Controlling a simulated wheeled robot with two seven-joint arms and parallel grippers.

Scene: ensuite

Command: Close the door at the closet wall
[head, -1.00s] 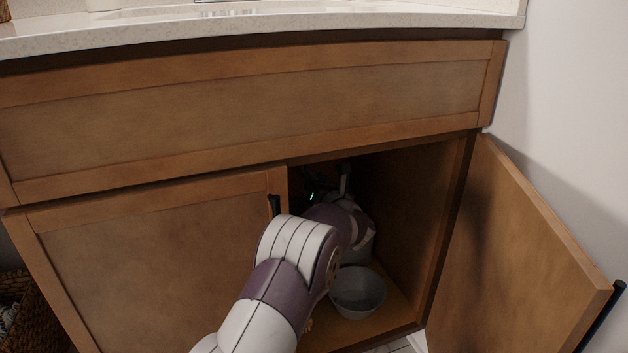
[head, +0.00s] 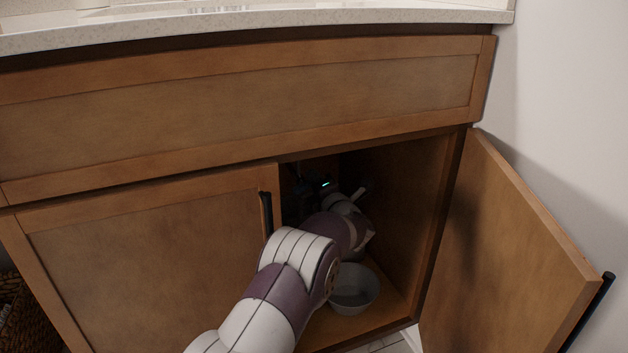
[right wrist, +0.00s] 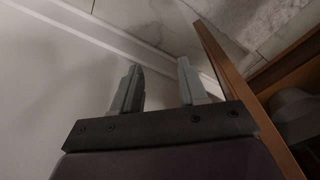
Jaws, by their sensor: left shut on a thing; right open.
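The right door (head: 510,260) of the wooden vanity cabinet stands wide open near the white wall, its black handle (head: 588,312) at the free edge. I cannot tell whether this is the task's door; no other open door shows. My left gripper (head: 300,200) is inside the dark cabinet, reaching through the opening, away from the open door. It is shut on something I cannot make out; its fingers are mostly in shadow. My right gripper (right wrist: 159,64) is open and empty in the right wrist view, beside a brown panel edge (right wrist: 235,85), and is out of the head view.
The left cabinet door (head: 150,270) is shut, with a black handle (head: 266,213). A grey bowl (head: 353,289) stands on the cabinet floor below my left arm. A pale countertop (head: 250,20) lies above, and a wicker basket (head: 30,325) stands at lower left.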

